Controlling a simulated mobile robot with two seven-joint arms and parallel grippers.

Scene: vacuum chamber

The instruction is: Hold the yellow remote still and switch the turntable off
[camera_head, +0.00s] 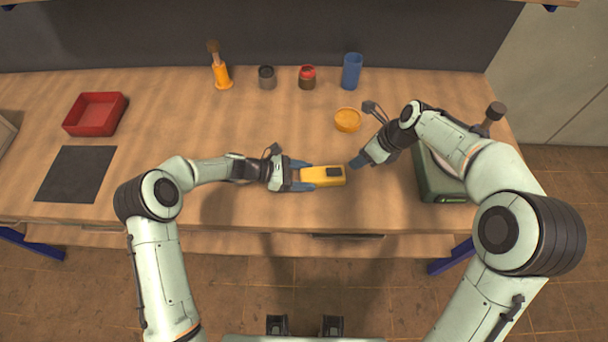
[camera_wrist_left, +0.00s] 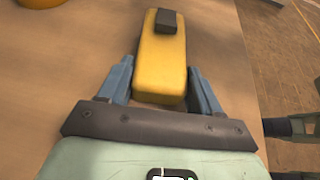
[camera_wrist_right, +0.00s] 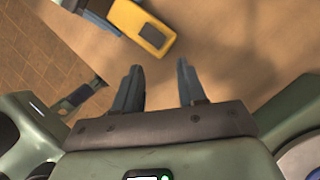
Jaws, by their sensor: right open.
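The yellow remote (camera_head: 322,176), with a dark block on its top, lies near the table's front middle. My left gripper (camera_head: 304,177) is shut on it, one finger along each long side; the left wrist view shows the remote (camera_wrist_left: 160,70) between both fingers. My right gripper (camera_head: 360,161) is open and empty, just right of the remote's far end and apart from it. The right wrist view shows the remote (camera_wrist_right: 142,28) beyond its fingers. The green turntable (camera_head: 437,183) stands at the right, largely hidden behind my right arm; its switch cannot be made out.
A yellow round dish (camera_head: 347,120) lies behind the remote. A yellow-handled brush (camera_head: 222,77), a grey jar (camera_head: 266,77), a red-lidded jar (camera_head: 307,77) and a blue cup (camera_head: 352,71) stand at the back. A red tray (camera_head: 96,113) and dark mat (camera_head: 75,174) lie left.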

